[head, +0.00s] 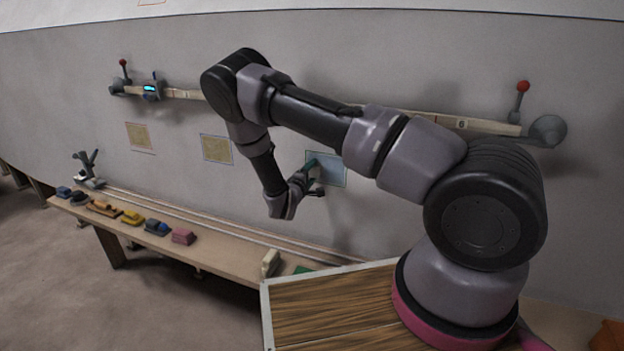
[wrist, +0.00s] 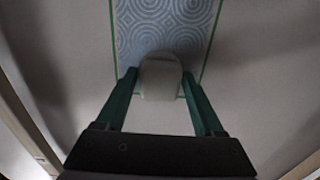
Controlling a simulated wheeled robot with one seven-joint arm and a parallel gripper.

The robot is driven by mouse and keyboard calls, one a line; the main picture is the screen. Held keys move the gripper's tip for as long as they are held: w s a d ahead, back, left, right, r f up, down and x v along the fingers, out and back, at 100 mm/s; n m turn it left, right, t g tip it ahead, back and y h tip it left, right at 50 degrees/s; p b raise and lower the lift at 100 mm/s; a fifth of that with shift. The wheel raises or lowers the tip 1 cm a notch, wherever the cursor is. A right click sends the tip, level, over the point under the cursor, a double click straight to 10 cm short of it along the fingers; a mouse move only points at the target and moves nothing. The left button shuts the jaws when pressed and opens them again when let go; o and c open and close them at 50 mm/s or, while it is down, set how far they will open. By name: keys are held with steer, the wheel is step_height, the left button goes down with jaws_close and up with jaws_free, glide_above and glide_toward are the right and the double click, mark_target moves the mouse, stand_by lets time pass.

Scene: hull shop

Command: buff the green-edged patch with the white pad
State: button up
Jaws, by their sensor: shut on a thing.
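The green-edged patch (wrist: 207,28) fills the upper middle of the wrist view, pale blue with swirling ring marks. In the head view the patch (head: 335,174) is on the grey hull wall, partly behind my gripper. My gripper (wrist: 159,76) has green fingers shut on the white pad (wrist: 160,82), a rounded off-white block. The pad overlaps the patch's lower part in the wrist view; I cannot tell whether it touches the surface. In the head view my gripper (head: 311,168) is at the patch's left part, and the pad cannot be made out there.
A rail (head: 455,123) with red-knobbed levers crosses above, bearing a small device with a lit screen (head: 150,89).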

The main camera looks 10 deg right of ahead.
mark_target(316, 183)
steer(key=shift+w+r, duration=0.1)
steer(key=shift+r, duration=3.3)
steer(key=shift+f, duration=6.7)
steer(key=o, duration=0.5)
steer(key=c, duration=0.5)
steer(key=shift+s, duration=0.2)
steer(key=shift+s+a, duration=0.35)
steer(key=shift+s, duration=0.1)
